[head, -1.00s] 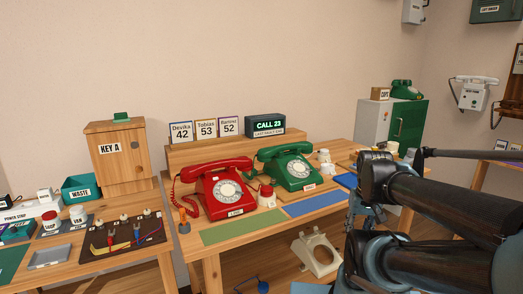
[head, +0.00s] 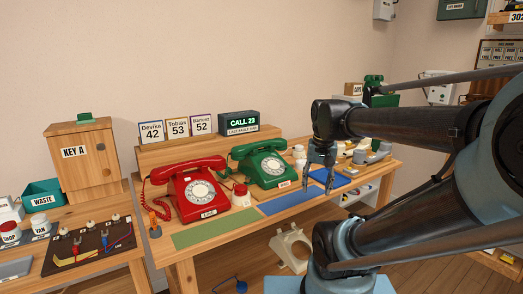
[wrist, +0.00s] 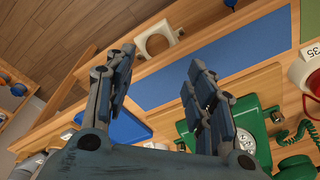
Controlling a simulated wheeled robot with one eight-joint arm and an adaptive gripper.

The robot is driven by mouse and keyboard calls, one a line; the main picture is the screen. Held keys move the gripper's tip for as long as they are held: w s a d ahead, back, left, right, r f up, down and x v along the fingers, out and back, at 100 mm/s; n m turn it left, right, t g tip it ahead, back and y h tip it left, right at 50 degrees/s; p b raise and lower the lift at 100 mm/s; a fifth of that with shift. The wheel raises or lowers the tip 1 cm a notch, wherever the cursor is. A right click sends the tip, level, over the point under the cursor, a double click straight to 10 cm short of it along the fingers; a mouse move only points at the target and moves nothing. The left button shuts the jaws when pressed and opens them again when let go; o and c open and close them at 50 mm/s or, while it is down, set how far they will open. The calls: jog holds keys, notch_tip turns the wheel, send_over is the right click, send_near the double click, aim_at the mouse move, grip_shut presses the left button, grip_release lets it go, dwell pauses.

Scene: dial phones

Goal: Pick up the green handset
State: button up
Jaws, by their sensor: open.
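The green handset (head: 258,147) lies across the top of the green dial phone (head: 266,172) on the wooden desk, right of the red phone. The green phone's body (wrist: 243,112) also shows in the wrist view at lower right, partly hidden by a finger.
A display reading CALL 23 (head: 239,123) stands on the shelf behind. A green mat (head: 215,228) and blue mat (head: 293,198) lie bare in front.

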jog(key=w+a+r+m+g, duration=0.1)
jog(key=w+a+r+m, duration=0.55)
jog(key=w+r, duration=0.8)
notch_tip(320, 180, up, 7)
jog(key=m, duration=0.3)
send_over(261, 142)
jog(key=a, duration=0.1)
jog(key=shift+n+g, duration=0.25)
jog(key=shift+g, duration=0.15)
notch_tip(261, 142, down, 11)
jog(key=shift+f, duration=0.1)
jog(key=shift+w+d+f, duration=0.1)
jog(key=shift+d+f, duration=0.1)
jog(key=shift+f, duration=1.1)
jog(key=shift+w+d+f, duration=0.1)
jog(key=shift+d+f, duration=0.1)
jog(key=shift+f, duration=1.1)
